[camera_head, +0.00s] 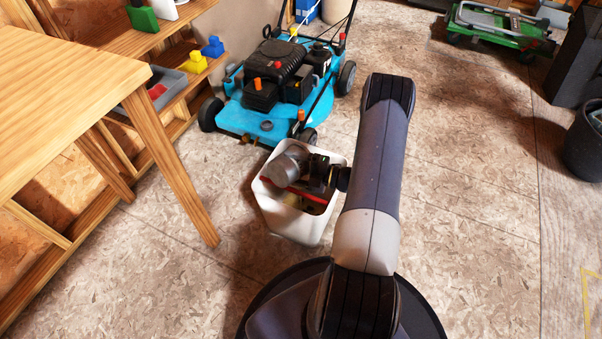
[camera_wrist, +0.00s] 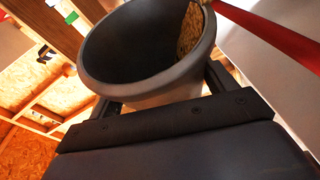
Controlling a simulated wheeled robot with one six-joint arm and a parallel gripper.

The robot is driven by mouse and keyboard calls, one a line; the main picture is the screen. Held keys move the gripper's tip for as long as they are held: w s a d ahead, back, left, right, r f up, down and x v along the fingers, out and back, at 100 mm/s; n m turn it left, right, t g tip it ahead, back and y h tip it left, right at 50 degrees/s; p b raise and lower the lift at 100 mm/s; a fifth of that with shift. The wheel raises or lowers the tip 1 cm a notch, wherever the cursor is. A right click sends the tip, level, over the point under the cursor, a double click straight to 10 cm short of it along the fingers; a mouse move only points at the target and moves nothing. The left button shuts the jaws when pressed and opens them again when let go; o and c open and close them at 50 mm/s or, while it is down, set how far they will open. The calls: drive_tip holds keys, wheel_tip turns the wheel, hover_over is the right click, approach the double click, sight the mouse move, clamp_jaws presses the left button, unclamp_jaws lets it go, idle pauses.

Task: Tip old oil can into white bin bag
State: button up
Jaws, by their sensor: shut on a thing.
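A grey round can (camera_head: 287,166) is tilted over the mouth of a white square container (camera_head: 289,224). My gripper (camera_head: 321,168) is at the can's right side and shut on it. In the wrist view the can (camera_wrist: 150,95) sits between the fingers of my gripper (camera_wrist: 165,88), with its wide open end showing a dark inside. A wood-chip patch shows at the right of the opening; I cannot tell if it is inside the can. The white container holds a red bar (camera_head: 309,192) and other items partly hidden by the can and gripper.
A blue mower (camera_head: 265,112) stands just behind the white container. A wooden table (camera_head: 70,75) and low shelf with coloured items (camera_head: 195,62) are at the left. Floor between is clear.

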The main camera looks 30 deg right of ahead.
drive_tip(key=shift+w+d+r+m+t+y, duration=0.25)
drive_tip(key=shift+d+m, duration=0.15)
drive_tip(key=shift+m, duration=0.25)
drive_tip(key=shift+w+d+r+m+t+y, duration=0.15)
drive_tip(key=shift+d+m+t, duration=0.15)
drive_tip(key=shift+m, duration=0.35)
idle(1.0)
